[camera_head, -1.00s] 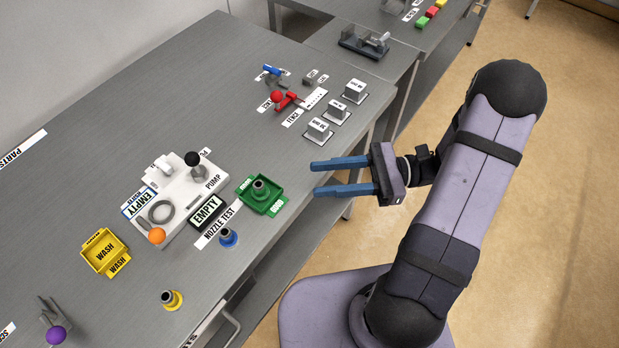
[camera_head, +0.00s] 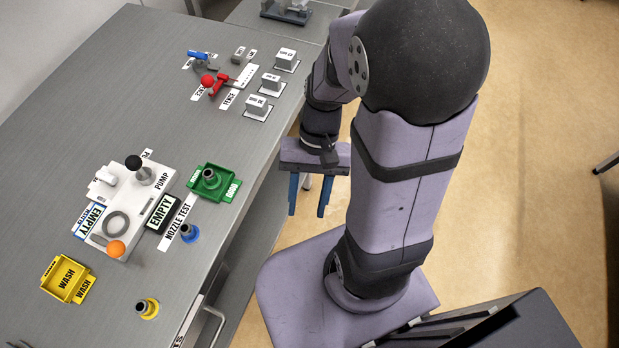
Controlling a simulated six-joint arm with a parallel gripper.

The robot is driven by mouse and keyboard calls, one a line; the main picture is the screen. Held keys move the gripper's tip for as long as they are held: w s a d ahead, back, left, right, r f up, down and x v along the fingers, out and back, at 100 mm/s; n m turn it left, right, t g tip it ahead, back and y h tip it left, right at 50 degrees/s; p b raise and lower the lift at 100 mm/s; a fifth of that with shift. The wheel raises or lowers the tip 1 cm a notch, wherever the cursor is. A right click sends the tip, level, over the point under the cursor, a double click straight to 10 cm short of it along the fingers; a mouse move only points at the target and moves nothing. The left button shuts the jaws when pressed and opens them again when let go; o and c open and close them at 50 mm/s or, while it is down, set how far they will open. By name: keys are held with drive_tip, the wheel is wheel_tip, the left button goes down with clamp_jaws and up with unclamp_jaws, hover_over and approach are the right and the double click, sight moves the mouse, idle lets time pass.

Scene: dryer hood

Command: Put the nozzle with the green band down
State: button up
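A grey nozzle (camera_head: 210,177) stands upright in the green tray marked GOOD (camera_head: 226,168). Any green band on it is hard to tell from the green tray. My gripper (camera_head: 307,213) is open and empty, its two blue fingers apart and pointing down in the picture. It is off the right edge of the table, to the right of the green tray and clear of it.
A white pump unit (camera_head: 140,190) with an orange ball and black knob stands left of the green tray. A yellow WASH tray (camera_head: 66,279) is at lower left. Fixtures with red (camera_head: 215,83) and blue levers and white labelled blocks (camera_head: 272,84) sit farther back. Bare table lies between.

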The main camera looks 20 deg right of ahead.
drive_tip(key=w+n+t+h, duration=0.1)
drive_tip(key=w+d+n+t+h, duration=0.1)
drive_tip(key=n, duration=0.1)
drive_tip(key=w+d+r+n+t+h, duration=0.1)
drive_tip(key=w, duration=0.1)
drive_tip(key=shift+d+n+t, duration=0.15)
drive_tip(key=shift+n+t, duration=0.25)
drive_tip(key=shift+r, duration=0.15)
wheel_tip(320, 180, up, 12)
drive_tip(key=p, duration=1.2)
drive_tip(key=shift+r+p, duration=0.2)
drive_tip(key=shift+p, duration=0.1)
